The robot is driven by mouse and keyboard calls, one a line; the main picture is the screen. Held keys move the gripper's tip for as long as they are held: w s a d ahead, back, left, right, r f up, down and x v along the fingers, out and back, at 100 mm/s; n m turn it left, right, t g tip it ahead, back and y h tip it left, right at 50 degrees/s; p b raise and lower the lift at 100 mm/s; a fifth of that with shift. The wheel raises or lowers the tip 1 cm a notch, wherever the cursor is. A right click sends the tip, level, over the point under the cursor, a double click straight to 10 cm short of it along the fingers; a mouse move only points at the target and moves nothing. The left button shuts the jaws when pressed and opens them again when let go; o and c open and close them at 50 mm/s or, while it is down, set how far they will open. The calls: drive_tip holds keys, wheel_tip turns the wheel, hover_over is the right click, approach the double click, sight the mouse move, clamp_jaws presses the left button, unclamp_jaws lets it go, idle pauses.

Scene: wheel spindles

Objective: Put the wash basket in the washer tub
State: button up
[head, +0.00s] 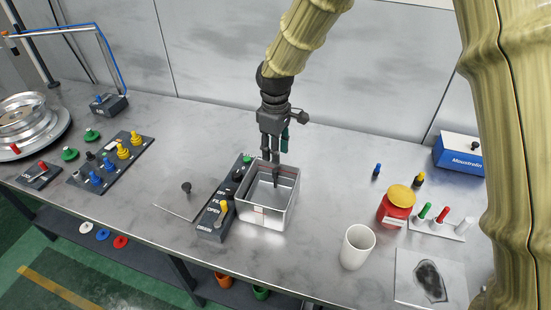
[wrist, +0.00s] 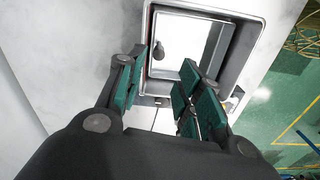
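The washer tub (head: 264,218) is an open square metal box on the bench, beside a dark control panel. It also shows in the wrist view (wrist: 238,76). A dark, knob-ended stem (wrist: 158,50) shows inside the tub's opening in the wrist view. It looks like the wash basket's handle, but the basket's body cannot be made out clearly. My gripper (head: 272,156) points down over the tub's back part. In the wrist view its green-padded fingers (wrist: 158,95) are spread apart with nothing seen between them.
The control panel (head: 222,208) stands against the tub's left side. A white cup (head: 357,247) and red jar (head: 396,208) stand to the right. Bare bench lies between tub and cup.

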wheel_tip(320, 180, up, 9)
drive_tip(key=b, duration=0.1)
drive_tip(key=shift+b, duration=0.3)
